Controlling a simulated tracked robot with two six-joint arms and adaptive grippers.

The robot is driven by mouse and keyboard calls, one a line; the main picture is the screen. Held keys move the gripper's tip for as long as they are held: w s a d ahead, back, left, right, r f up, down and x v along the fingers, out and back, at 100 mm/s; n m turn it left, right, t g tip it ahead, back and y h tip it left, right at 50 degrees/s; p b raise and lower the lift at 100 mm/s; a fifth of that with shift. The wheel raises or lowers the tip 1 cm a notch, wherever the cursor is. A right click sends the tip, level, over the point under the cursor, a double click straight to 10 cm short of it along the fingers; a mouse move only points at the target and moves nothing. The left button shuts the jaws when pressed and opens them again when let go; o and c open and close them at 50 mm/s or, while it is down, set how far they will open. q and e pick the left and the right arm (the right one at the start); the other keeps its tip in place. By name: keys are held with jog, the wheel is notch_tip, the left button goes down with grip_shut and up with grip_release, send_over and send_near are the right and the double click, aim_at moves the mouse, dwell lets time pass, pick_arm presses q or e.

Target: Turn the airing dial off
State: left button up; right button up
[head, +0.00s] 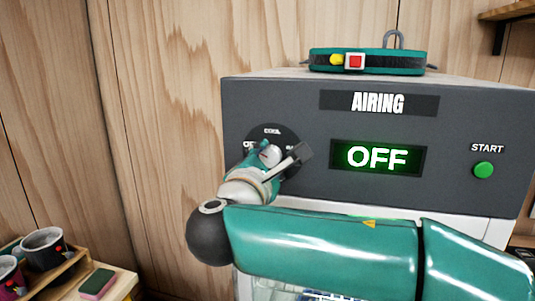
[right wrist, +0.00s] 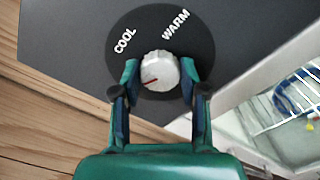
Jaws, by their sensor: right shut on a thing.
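The airing dial is a pale grey knob (right wrist: 158,70) on a round black plate, and its knob also shows in the head view (head: 270,155). A red mark on the knob points to the lower left, away from the COOL and WARM labels. My right gripper (right wrist: 160,88) is shut on the knob, one finger on each side; the left finger covers part of the plate. The lit display (head: 377,157) on the airing cabinet (head: 450,190) reads OFF in the head view. My left gripper is not in view.
A green START button (head: 483,170) is at the panel's right. A teal strap with a red buckle (head: 355,61) lies on top of the cabinet. Mugs (head: 44,248) and a sponge (head: 97,284) are at the lower left. A wire rack (right wrist: 290,100) shows in the right wrist view.

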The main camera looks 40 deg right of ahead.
jog(key=shift+a+f+n, duration=0.1)
jog(key=shift+f+n, duration=0.2)
jog(key=shift+n, duration=0.3)
jog(key=o, duration=1.1)
jog(key=shift+w, duration=0.1)
jog(key=shift+o, duration=0.2)
jog(key=shift+r, duration=0.1)
jog(key=shift+a+r, duration=0.1)
jog(key=v, duration=1.1)
jog(key=shift+s+a, duration=0.2)
jog(key=shift+s, duration=0.2)
